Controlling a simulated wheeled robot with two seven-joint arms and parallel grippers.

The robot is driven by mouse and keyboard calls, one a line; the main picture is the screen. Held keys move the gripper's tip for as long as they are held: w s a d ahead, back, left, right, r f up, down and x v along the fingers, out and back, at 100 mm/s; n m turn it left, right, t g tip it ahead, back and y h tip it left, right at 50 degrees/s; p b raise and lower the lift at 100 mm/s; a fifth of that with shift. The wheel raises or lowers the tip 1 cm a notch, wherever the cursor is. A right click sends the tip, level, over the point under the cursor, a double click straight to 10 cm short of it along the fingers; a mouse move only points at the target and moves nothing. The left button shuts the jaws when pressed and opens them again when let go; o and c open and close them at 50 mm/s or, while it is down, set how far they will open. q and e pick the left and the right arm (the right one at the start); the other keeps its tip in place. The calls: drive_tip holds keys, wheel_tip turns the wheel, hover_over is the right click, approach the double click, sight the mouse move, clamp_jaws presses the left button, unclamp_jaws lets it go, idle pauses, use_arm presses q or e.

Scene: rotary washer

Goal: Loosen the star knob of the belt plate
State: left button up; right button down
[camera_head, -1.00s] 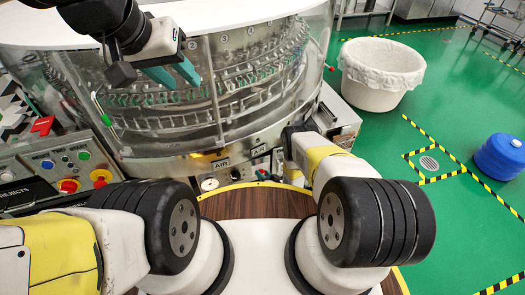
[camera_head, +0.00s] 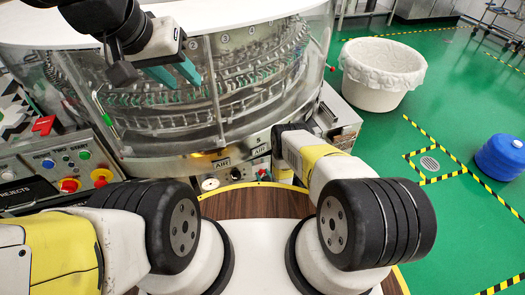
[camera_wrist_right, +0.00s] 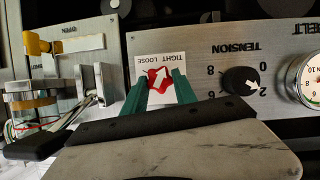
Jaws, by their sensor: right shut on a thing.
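The star knob (camera_wrist_right: 159,80) is red with a white arrow on it, on the grey belt plate (camera_wrist_right: 205,55) in the right wrist view. A white label (camera_wrist_right: 153,58) behind it reads TIGHT and LOOSE, upside down. The arrow points up and slightly right in the picture. My right gripper (camera_wrist_right: 161,86) has its green fingers on both sides of the knob, shut on it. In the head view its fingers are hidden. My left gripper (camera_head: 174,74) is open and empty, in front of the washer's clear guard.
A black TENSION dial (camera_wrist_right: 240,81) and a round gauge (camera_wrist_right: 308,80) sit right of the knob. A yellow-handled lever (camera_wrist_right: 38,44) marked OPEN is at the left. The washer (camera_head: 200,90) fills the back; a white bin (camera_head: 382,75) stands on the green floor.

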drive_tip(key=shift+n+h, duration=0.3)
idle(0.4)
drive_tip(key=c, duration=1)
unclamp_jaws()
drive_tip(key=v, duration=0.7)
drive_tip(key=shift+s, duration=0.4)
drive_tip(key=shift+d+r, duration=0.1)
